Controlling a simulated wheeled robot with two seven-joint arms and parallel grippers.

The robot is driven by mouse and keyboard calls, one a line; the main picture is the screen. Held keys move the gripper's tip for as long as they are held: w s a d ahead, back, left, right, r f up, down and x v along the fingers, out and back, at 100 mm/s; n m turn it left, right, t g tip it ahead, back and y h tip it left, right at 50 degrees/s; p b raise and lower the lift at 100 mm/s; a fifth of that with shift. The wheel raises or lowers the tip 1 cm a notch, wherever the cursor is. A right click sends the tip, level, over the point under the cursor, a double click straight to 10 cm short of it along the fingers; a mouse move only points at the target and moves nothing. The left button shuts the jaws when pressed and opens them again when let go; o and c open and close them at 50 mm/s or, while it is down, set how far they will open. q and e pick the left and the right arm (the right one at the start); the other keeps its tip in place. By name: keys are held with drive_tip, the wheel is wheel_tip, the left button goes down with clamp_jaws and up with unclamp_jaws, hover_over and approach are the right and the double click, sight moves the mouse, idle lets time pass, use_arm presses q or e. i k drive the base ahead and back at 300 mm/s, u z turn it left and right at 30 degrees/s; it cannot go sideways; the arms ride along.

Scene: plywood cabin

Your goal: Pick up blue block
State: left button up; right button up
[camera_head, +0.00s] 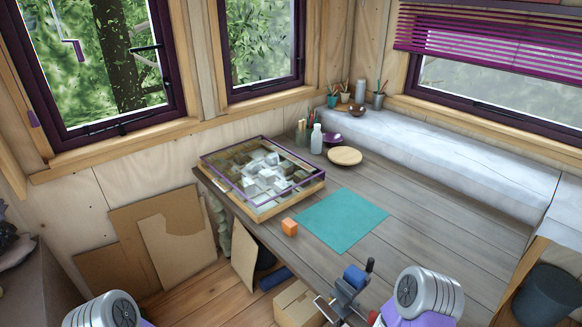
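A blue block (355,277) shows near the bottom centre, by the near part of the grey plank table (440,225). My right gripper (357,279) is at the block, with a dark fingertip on its right and a grey finger part at its lower left. The fingers appear closed on the block. I cannot tell clearly whether the block is clear of the table top. My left gripper is out of view; only a rounded part of my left arm shows at the bottom left.
A purple-framed tray (262,175) lies at the table's left end. A white bottle (316,139) and round wooden plate (345,156) stand behind. A cardboard box (297,305) is below. The right table area is clear.

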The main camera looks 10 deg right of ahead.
sight(352, 275)
drive_tip(key=k, duration=0.5)
drive_tip(key=z, duration=0.65)
drive_tip(key=i, duration=0.85)
drive_tip(key=u, duration=0.55)
